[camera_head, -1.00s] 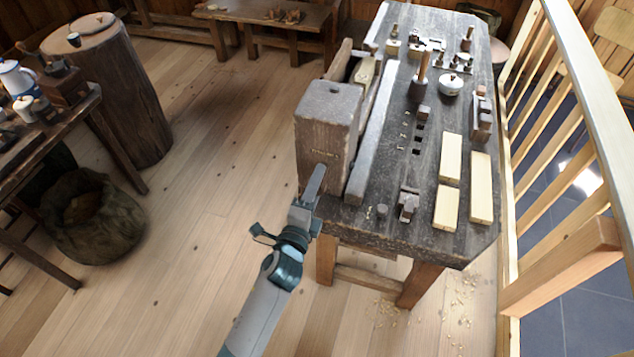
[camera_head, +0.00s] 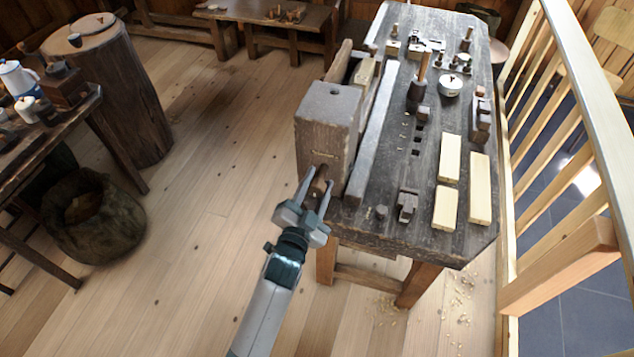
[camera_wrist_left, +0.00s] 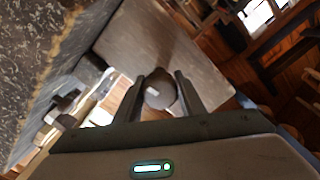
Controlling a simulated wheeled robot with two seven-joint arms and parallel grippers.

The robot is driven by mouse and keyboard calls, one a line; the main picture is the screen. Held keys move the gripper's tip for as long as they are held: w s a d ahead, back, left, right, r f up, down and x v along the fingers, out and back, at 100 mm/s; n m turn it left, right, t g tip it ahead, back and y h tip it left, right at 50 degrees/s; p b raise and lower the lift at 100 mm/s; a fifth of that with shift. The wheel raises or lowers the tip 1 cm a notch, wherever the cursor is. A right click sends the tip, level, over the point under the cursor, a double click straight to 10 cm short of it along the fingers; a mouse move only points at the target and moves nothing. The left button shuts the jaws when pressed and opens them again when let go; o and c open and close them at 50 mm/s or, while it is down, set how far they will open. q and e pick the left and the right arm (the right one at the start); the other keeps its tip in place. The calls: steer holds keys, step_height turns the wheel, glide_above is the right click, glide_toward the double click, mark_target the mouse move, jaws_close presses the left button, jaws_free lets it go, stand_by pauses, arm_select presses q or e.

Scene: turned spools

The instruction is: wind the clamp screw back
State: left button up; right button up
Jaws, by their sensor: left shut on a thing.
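The clamp screw (camera_head: 318,185) is a brown wooden, round piece sticking out of the near face of the large wooden vise block (camera_head: 328,135) at the bench's left end. My left gripper (camera_head: 316,186) points at that face, with one finger on each side of the screw. In the left wrist view the screw's round, dark end (camera_wrist_left: 159,90) sits between the two fingers (camera_wrist_left: 158,95), with a small pale mark on it. The gripper is shut on it. The screw's inner part is hidden in the block. My right gripper is not in view.
The dark workbench (camera_head: 380,240) carries pale wood blocks (camera_head: 480,188), a lidded pot (camera_head: 451,86), a mallet-like tool (camera_head: 418,85) and small tools. A railing (camera_head: 560,240) runs along the right. The floor (camera_head: 180,270) left of my arm is clear up to a sack (camera_head: 92,215).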

arm_select(q)
steer(key=n, duration=0.4)
steer(key=n+p, duration=0.1)
steer(key=n, duration=0.1)
steer(key=shift+w+r, duration=0.15)
steer(key=shift+r, duration=0.2)
steer(key=n, duration=0.6)
steer(key=shift+n, duration=0.3)
steer(key=o, duration=1)
steer(key=shift+d, duration=0.1)
steer(key=shift+o, duration=0.2)
steer(key=shift+w+f, duration=0.1)
steer(key=shift+f, duration=0.2)
